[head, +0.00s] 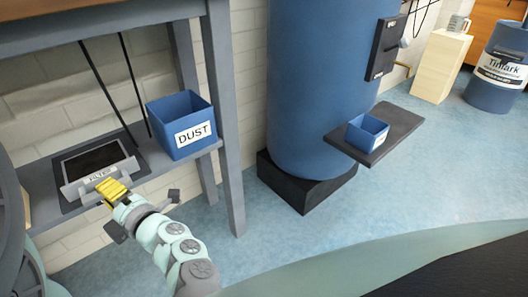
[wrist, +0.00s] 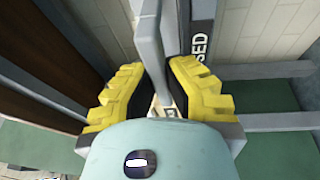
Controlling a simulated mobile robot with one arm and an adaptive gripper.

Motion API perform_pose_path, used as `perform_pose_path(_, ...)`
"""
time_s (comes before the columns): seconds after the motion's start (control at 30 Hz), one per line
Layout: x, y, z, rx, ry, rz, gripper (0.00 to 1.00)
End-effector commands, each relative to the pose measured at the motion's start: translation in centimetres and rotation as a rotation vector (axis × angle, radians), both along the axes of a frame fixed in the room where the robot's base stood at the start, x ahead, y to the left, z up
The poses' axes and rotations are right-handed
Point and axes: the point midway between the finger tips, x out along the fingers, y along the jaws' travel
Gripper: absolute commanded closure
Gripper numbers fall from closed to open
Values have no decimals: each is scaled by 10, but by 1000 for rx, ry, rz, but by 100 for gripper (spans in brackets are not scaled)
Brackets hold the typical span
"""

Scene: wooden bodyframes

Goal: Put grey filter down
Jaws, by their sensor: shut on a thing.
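The grey filter (head: 72,190) is a flat frame with a dark centre and a labelled front edge. It is at the shelf at left in the head view; I cannot tell whether it rests there or hangs just above. My gripper (head: 113,188), with yellow finger pads, is at its front edge, shut on it. In the wrist view a grey bar, seemingly the filter's handle (wrist: 150,40), runs between the yellow pads of my gripper (wrist: 163,95). My gripper's body hides the lower part of the grip.
A blue DUST bin (head: 182,147) stands on the grey shelf (head: 150,182), right of the filter. A shelf leg (head: 228,150) is beside it. A blue cylinder (head: 318,90) has a dark ledge (head: 400,135) with a small blue box (head: 360,138).

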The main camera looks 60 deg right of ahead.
Motion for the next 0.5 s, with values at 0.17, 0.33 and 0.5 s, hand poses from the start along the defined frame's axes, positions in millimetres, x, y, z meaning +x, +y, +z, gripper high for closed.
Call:
perform_pose_path(0.17,0,1,0,0,-1,3,100)
perform_pose_path(0.33,0,1,-2,0,-1,2,79)
perform_pose_path(0.5,0,1,-2,0,0,2,66)
